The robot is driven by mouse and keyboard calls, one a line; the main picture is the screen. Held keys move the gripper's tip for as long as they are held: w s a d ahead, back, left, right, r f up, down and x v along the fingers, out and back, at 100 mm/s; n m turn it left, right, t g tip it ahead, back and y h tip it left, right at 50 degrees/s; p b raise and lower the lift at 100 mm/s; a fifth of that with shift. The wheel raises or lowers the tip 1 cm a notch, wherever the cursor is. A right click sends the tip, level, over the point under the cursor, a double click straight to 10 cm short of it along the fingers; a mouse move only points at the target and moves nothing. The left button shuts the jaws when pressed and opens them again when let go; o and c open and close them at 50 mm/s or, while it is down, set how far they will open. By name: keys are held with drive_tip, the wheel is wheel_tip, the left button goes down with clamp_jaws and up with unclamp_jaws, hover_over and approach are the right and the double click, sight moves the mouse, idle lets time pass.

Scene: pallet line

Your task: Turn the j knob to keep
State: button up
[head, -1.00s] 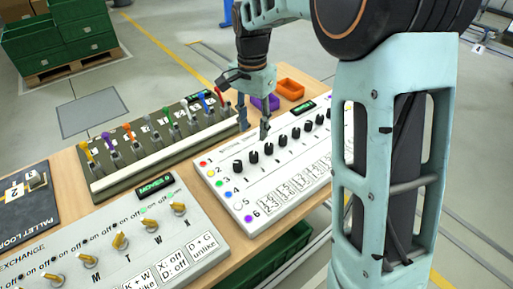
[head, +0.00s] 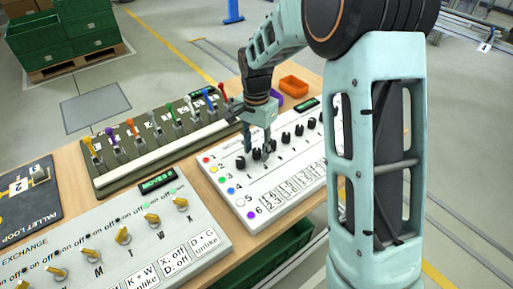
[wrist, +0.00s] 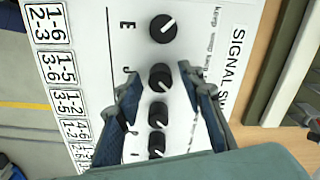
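The signal panel (head: 222,190) is a white board with a row of black knobs and printed letters. In the wrist view, the J knob (wrist: 160,77) is a black dial beside the letter J, its pointer partly visible, lying below the E knob (wrist: 163,28). My gripper (wrist: 160,76) is open, one fingertip on each side of the J knob, with a visible gap on both sides. In the head view, my gripper (head: 258,147) points down over the near end of the knob row. Whether its tips are level with the knob or above it, I cannot tell.
More knobs (wrist: 158,115) sit close below the J knob between my fingers. A dark lever board (head: 150,165) with coloured handles stands to the left. The exchange panel (head: 110,255) is in front. Orange (head: 293,85) and purple bins stand behind.

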clamp_jaws()
drive_tip(key=shift+n, duration=0.3)
drive_tip(key=n, duration=0.3)
drive_tip(key=shift+n, duration=0.3)
drive_tip(key=n, duration=0.4)
drive_tip(key=shift+n, duration=0.3)
drive_tip(key=n+p, duration=0.1)
drive_tip(key=n, duration=0.3)
drive_tip(key=shift+d+r, duration=0.1)
drive_tip(key=n+p, duration=0.1)
drive_tip(key=n, duration=0.4)
